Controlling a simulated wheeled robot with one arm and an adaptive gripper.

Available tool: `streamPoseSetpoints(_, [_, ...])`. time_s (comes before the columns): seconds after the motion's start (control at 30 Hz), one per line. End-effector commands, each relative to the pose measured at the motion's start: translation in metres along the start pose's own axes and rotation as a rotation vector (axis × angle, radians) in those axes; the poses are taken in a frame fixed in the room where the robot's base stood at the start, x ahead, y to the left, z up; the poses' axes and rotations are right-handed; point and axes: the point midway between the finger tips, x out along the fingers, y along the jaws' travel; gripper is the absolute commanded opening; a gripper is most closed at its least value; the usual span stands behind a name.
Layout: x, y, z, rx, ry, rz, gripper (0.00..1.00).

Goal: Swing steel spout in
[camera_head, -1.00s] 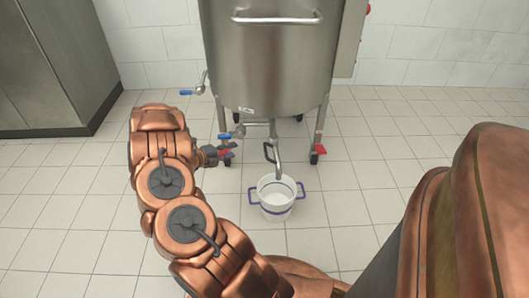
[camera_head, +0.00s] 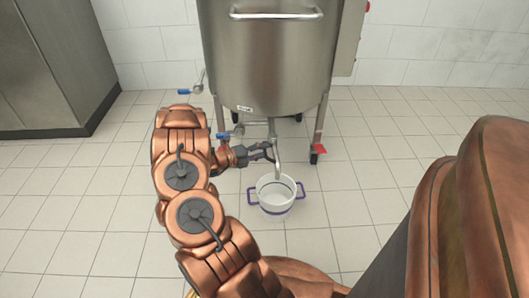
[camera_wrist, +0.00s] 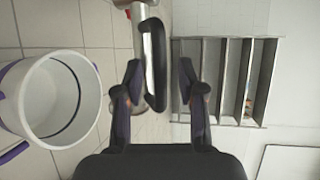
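The steel spout (camera_head: 277,152) hangs from the valve under the tank and points down over the white bucket (camera_head: 276,204). It also shows in the wrist view (camera_wrist: 141,40), with a black loop handle (camera_wrist: 155,65) on it. My gripper (camera_head: 262,152) is beside the spout, on its left in the head view. In the wrist view, my gripper (camera_wrist: 161,88) is open, with one finger on each side of the black handle. I see no clear contact on the right finger. The bucket (camera_wrist: 62,98) stands on the left in that view.
The steel tank (camera_head: 268,60) stands on legs with red-braked casters (camera_head: 319,149). Blue-handled valves (camera_head: 224,136) stick out on its left. A grey cabinet (camera_head: 50,60) stands at far left. A slatted rack (camera_wrist: 228,80) shows at right in the wrist view. The tiled floor around the bucket is clear.

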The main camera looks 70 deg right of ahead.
Motion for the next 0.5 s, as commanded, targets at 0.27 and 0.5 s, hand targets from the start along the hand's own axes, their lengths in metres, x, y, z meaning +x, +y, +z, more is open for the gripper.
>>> streamPoseSetpoints(0.27, [0.0124,0.0004,0.0004,-0.001,-0.002,0.001,0.39])
streamPoseSetpoints(0.5, [0.0127,0.0001,0.0003,-0.001,-0.002,0.001,0.39])
